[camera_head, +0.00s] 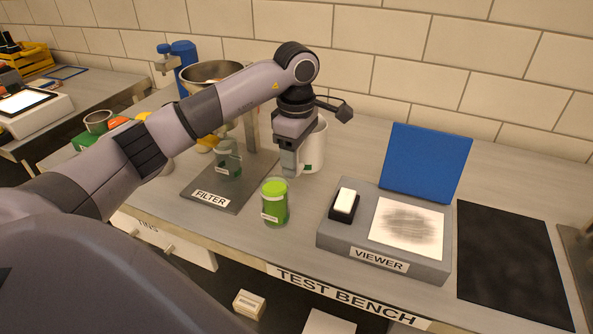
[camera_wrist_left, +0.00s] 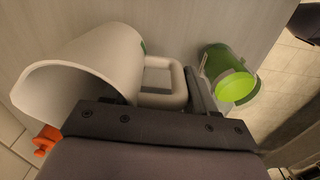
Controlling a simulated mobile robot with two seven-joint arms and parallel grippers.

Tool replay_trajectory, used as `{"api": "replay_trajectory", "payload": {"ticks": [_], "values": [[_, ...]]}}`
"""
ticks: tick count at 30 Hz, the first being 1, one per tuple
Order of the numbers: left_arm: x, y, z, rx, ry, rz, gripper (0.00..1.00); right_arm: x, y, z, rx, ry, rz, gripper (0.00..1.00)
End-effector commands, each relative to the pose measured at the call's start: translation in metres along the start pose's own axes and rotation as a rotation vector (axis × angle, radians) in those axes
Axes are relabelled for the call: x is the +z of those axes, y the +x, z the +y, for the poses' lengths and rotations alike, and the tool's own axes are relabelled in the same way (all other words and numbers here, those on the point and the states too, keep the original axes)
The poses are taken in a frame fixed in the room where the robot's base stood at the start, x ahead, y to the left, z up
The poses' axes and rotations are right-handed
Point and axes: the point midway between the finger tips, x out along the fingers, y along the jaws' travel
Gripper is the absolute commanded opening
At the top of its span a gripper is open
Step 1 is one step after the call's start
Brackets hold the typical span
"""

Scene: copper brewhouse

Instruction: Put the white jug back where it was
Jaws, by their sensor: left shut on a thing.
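The white jug (camera_head: 313,148) is upright at the back of the test bench, right of the filter stand. It is partly hidden behind my left gripper (camera_head: 290,168). In the left wrist view the jug (camera_wrist_left: 85,65) shows its wide mouth and a loop handle (camera_wrist_left: 165,99). My left gripper is shut on that handle, with a finger on each side. I cannot tell whether the jug's base touches the bench or hangs just above it. My right gripper is in neither view.
A green-filled jar (camera_head: 274,204) stands in front of the gripper. The filter stand (camera_head: 207,193) holds a glass beaker (camera_head: 229,162) and a metal bowl (camera_head: 212,72). The viewer (camera_head: 384,268) with its raised blue lid (camera_head: 428,160) is at right, beside a black mat (camera_head: 513,260).

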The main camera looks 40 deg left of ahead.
Motion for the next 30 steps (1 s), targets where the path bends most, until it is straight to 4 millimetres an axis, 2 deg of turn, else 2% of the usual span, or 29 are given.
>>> {"api": "replay_trajectory", "payload": {"ticks": [7,18,19,21,30], "values": [[0.000,0.036,-0.002,-0.005,0.000,0.000,0.08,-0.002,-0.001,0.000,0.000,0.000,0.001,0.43],[0.000,0.042,-0.001,0.000,0.001,0.000,0.08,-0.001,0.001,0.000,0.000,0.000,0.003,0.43],[0.000,0.042,-0.001,-0.001,0.001,0.000,0.63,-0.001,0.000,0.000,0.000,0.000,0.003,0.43],[0.000,0.041,-0.001,-0.001,0.001,0.000,0.82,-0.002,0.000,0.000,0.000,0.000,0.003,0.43],[0.000,0.040,-0.001,-0.001,0.000,0.000,0.82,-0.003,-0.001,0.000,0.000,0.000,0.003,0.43]]}}
